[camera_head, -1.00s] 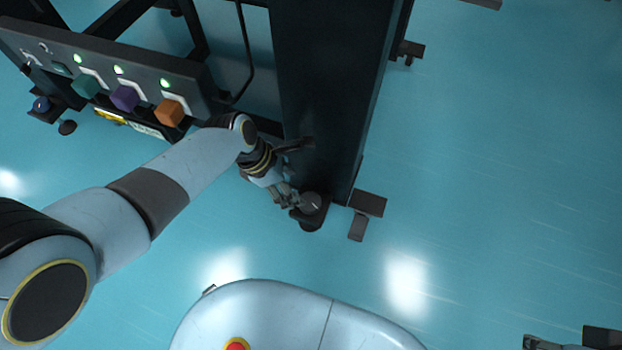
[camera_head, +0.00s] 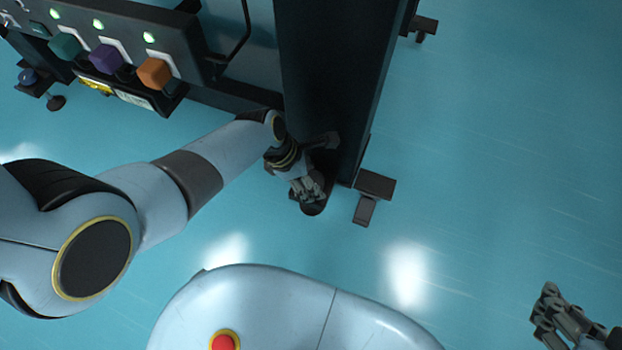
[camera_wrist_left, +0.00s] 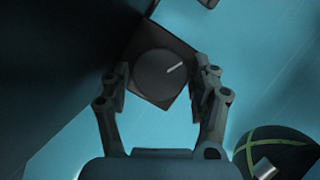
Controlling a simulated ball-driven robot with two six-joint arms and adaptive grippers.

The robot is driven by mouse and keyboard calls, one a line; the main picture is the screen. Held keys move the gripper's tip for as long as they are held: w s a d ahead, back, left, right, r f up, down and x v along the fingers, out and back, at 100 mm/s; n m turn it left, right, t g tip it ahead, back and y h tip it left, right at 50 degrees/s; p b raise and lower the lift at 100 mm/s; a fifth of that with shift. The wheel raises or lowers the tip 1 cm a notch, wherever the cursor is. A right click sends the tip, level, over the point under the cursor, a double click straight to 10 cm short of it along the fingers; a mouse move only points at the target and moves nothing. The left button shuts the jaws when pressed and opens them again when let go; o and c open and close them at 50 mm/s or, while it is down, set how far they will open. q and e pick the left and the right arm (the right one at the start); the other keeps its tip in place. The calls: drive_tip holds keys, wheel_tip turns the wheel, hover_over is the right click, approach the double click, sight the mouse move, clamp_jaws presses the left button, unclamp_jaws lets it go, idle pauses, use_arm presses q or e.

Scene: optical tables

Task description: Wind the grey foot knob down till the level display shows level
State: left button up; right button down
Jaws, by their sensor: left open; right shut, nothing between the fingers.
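In the left wrist view the grey foot knob (camera_wrist_left: 158,76) is a round disc with a white line pointing up and right, on a dark square foot plate (camera_wrist_left: 152,38). My left gripper (camera_wrist_left: 159,84) is open, its fingers on either side of the knob; whether they touch it I cannot tell. In the head view my left gripper (camera_head: 312,192) is down at the base of the dark table leg and hides most of the knob. My right gripper (camera_head: 545,312) is shut and empty over the floor at lower right. I cannot make out a level display.
The dark table leg (camera_head: 325,70) rises beside my left gripper. A side foot (camera_head: 375,184) sticks out to its right. A panel with green, purple and orange cubes (camera_head: 154,73) is at upper left. The blue floor on the right is clear.

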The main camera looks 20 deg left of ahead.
use_arm(q)
drive_tip(key=shift+d+f, duration=0.1)
drive_tip(key=shift+f, duration=0.15)
use_arm(e)
drive_tip(key=shift+f+t, duration=0.2)
drive_tip(key=shift+t, duration=0.1)
use_arm(q)
drive_tip(key=c, duration=0.9)
drive_tip(key=shift+w+r+m+g, duration=0.15)
drive_tip(key=shift+m+g, duration=0.15)
drive_tip(key=shift+m, duration=0.3)
drive_tip(key=shift+m+g+p, duration=0.3)
drive_tip(key=shift+m+p, duration=0.05)
drive_tip(key=shift+m, duration=1.05)
use_arm(e)
drive_tip(key=shift+r+g, duration=0.55)
drive_tip(key=shift+g, duration=0.05)
use_arm(q)
drive_tip(key=o, duration=0.9)
